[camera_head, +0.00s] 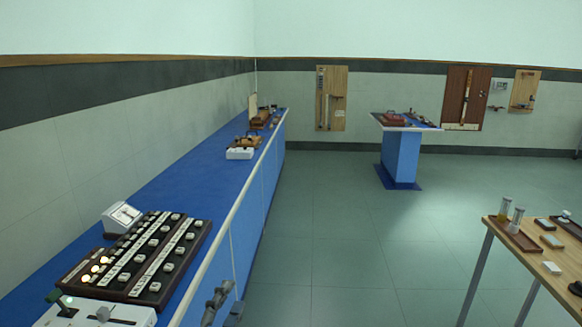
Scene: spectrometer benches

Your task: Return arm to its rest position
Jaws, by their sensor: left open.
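My left gripper (221,303) shows at the bottom edge, left of the middle, in front of the blue bench's side panel. It is open with nothing seen between its fingers, and it is apart from the things on the bench top. The rest of my left arm is outside the picture. My right gripper is not in view.
The long blue bench (178,167) runs along the left wall and bears a dark switch panel (135,255), a white meter (121,217) and a lever box (100,313). A wooden table (512,252) with small items stands at right. A blue pedestal (401,157) stands farther back. The middle floor is clear.

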